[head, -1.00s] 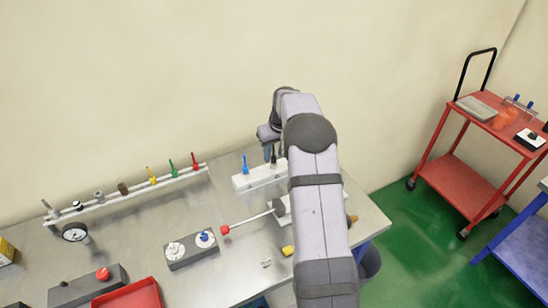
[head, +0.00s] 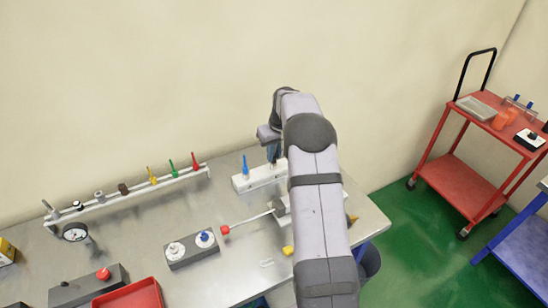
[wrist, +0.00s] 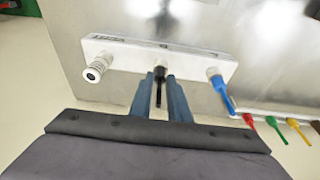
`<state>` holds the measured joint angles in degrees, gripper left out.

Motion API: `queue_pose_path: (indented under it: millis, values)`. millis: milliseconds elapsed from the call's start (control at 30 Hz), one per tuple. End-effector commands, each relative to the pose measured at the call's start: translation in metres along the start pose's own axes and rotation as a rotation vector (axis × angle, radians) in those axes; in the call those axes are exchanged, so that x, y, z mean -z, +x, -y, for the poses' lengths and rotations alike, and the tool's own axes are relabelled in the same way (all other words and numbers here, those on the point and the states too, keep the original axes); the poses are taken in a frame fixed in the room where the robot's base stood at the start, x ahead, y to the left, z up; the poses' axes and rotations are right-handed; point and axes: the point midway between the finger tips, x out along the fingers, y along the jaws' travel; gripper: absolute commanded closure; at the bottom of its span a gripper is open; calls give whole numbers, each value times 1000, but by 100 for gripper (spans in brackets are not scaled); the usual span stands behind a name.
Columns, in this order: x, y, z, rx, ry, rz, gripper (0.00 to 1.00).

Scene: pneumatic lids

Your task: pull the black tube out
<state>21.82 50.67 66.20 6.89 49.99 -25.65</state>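The black tube (wrist: 160,88) stands in the middle of a white block (wrist: 130,54), which is also on the bench in the head view (head: 242,184). My gripper (wrist: 161,82) has its two blue-grey fingers on either side of the black tube. The fingers look open, with a small gap beside the tube. In the head view my gripper (head: 272,154) is at the block and largely hides the black tube. A blue tube (wrist: 221,92) stands in the block to the right in the wrist view, and a silver fitting (wrist: 97,68) is at its left end.
A white rail (head: 130,196) with coloured fittings runs along the bench's back. A grey box with two knobs (head: 192,250), a red-tipped lever (head: 226,230) and a red tray (head: 130,297) lie on the bench. A red cart (head: 465,185) stands apart at the right.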

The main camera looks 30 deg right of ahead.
Motion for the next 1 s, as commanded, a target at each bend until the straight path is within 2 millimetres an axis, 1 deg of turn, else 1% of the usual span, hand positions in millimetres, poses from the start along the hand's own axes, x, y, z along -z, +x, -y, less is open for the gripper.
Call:
queue_pose_path:
  millis: [267,1000]
  values:
    - [0,-2,0,0,0,0,100]
    - [6,-21,0,0,0,-1,100]
